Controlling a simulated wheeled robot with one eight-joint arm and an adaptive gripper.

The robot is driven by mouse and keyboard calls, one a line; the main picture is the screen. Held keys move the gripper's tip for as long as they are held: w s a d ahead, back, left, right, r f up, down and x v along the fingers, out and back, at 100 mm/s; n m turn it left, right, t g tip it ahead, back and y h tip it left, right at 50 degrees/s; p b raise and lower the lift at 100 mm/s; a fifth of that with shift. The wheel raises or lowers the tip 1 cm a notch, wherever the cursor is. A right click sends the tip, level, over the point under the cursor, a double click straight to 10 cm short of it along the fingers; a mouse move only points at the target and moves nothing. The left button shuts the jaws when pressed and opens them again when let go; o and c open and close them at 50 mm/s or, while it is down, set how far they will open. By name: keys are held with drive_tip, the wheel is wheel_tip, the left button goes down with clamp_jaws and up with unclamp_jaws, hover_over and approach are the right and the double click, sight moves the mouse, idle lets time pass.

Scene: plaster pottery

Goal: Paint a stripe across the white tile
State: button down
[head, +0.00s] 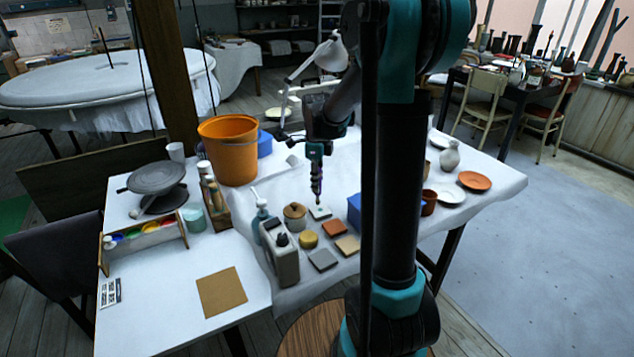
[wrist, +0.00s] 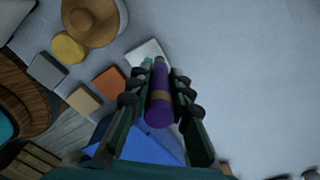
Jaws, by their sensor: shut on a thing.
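The white tile (head: 320,213) lies flat on the cloth-covered table, at the far end of a row of tiles; it also shows in the wrist view (wrist: 145,48). My gripper (head: 316,172) is above it, shut on a slim brush with a purple handle (wrist: 158,108). The fingers (wrist: 159,90) close on both sides of the handle. The brush points down, with its lower end at the tile; I cannot tell whether it touches. A small teal patch shows beside the brush end over the tile, and I cannot tell whether it is bristles or paint.
Orange (head: 334,228), tan (head: 348,245) and grey (head: 323,260) tiles lie close by. A lidded pot (head: 295,216), a yellow round piece (head: 308,240) and a blue box (head: 354,210) stand around them. A paint rack (head: 146,245) and an orange bucket (head: 229,150) are at left.

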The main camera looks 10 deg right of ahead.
drive_tip(key=shift+a, duration=0.15)
drive_tip(key=shift+f, duration=0.55)
idle(0.5)
idle(0.5)
drive_tip(key=shift+s+d, duration=0.2)
drive_tip(key=shift+s, duration=0.55)
drive_tip(key=shift+s+d, duration=0.2)
drive_tip(key=shift+s, duration=0.6)
drive_tip(key=shift+s+d, duration=0.2)
drive_tip(key=shift+s, duration=0.55)
drive_tip(key=shift+r, duration=2.3)
